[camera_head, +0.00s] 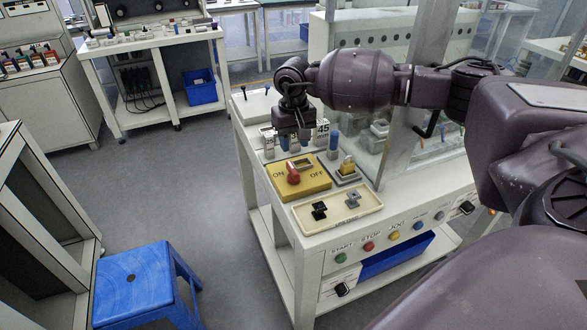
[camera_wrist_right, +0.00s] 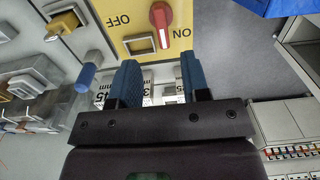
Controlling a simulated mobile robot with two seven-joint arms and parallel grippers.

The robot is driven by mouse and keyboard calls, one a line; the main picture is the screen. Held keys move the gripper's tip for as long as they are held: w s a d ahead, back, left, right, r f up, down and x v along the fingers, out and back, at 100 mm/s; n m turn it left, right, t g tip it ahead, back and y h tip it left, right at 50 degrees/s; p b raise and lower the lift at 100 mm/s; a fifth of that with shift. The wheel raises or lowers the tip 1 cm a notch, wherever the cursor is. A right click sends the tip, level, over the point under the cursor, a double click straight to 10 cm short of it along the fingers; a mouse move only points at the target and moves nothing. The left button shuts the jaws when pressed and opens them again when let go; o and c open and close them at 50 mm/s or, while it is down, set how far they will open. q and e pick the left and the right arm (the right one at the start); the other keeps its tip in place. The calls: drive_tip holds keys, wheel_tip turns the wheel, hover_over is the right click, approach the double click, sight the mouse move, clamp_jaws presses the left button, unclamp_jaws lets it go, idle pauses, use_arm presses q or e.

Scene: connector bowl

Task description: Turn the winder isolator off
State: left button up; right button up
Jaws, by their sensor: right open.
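The isolator is a yellow box (camera_head: 300,187) with a red rotary knob (camera_head: 292,177) on top, lettered ON at left and OFF at right in the head view. In the right wrist view the red knob (camera_wrist_right: 160,15) carries a white stripe and sits nearer the ON lettering; its exact setting is unclear. A framed window (camera_wrist_right: 142,43) lies beside it on the yellow face (camera_wrist_right: 137,20). My right gripper (camera_head: 294,146) is open and empty behind the box, apart from the knob. Its blue fingers (camera_wrist_right: 160,72) point toward the box. My left gripper is out of view.
A yellow padlock-like part (camera_head: 347,164) stands right of the box, beside a blue-capped post (camera_head: 334,142). A cream tray (camera_head: 338,210) with small parts is in front. Push buttons line the front panel (camera_head: 393,236). A blue stool (camera_head: 135,283) stands at left.

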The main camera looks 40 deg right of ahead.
sight(294, 169)
wheel_tip(294, 169, down, 8)
drive_tip(key=shift+f, duration=0.7)
clamp_jaws()
